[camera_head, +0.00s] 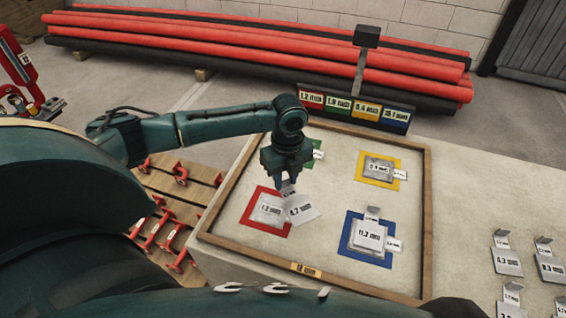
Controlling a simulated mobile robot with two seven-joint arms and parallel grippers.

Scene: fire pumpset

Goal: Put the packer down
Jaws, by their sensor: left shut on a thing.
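My left gripper (287,178) comes in from the left and points down over the tray (305,270). It is shut on a thin grey labelled packer (302,209), which hangs tilted at its fingertips beside the red square (253,222). Another grey packer (268,211) lies on the red square, partly overlapped in the picture by the held one. I cannot tell if the two touch. A packer (379,167) lies on the yellow square (366,179), and packers (369,238) lie on the blue square (346,243). The green square (317,148) is mostly hidden by my gripper. My right gripper is out of view.
A sign with coloured labels (355,107) stands behind the tray. Several more packers (507,262) lie on the bench at the right. A rack with red parts (160,235) is left of the bench. Red and black pipes (250,50) lie behind.

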